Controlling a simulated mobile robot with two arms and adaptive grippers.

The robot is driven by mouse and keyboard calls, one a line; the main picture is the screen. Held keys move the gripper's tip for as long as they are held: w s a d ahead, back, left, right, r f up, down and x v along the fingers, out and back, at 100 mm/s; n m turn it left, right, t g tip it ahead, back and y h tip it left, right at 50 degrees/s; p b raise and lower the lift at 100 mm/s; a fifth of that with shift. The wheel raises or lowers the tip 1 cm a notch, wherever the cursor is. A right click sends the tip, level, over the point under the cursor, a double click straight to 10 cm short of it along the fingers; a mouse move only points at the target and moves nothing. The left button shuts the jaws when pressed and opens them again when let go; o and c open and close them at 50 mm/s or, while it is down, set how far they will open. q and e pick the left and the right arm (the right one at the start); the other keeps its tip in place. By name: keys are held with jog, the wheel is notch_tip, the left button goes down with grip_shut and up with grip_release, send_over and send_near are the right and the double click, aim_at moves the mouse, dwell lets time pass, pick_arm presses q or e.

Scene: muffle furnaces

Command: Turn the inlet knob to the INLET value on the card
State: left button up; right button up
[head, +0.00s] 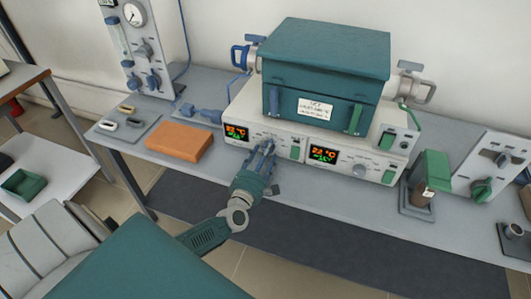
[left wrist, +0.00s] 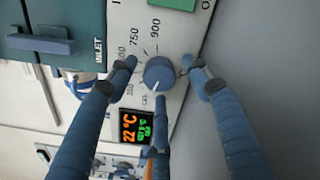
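The inlet knob (left wrist: 160,73) is a round blue-grey dial on the white front panel, with a pale pointer mark toward the lower left in the left wrist view. Scale numbers including 750 and 900 and the INLET label (left wrist: 98,50) show near it. My left gripper (head: 264,147) is at the left half of the panel and hides the knob in the head view. In the left wrist view its fingers (left wrist: 160,78) stand open around the knob, with gaps at its sides. The card (head: 315,110) is on the teal furnace; its writing is too small to read. My right gripper is not in view.
The left display (head: 237,132) and right display (head: 323,155) are lit, reading about 22 °C. A second knob (head: 359,171) and a green switch (head: 295,153) are on the panel. An orange block (head: 179,141) lies left; a green-topped device (head: 430,170) stands right.

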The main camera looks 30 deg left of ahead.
pick_arm(q)
jog(key=c, duration=0.9)
jog(key=shift+m, duration=0.3)
jog(key=shift+c, duration=0.2)
jog(key=m+p, duration=0.1)
jog(key=m, duration=0.2)
jog(key=shift+m, duration=0.4)
jog(key=m+p, duration=0.1)
jog(key=m, duration=0.3)
jog(key=m+p, duration=0.1)
jog(key=m, duration=0.4)
jog(key=m+p, duration=0.1)
jog(key=m, duration=0.3)
jog(key=shift+m, duration=0.3)
jog(key=o, duration=1.1)
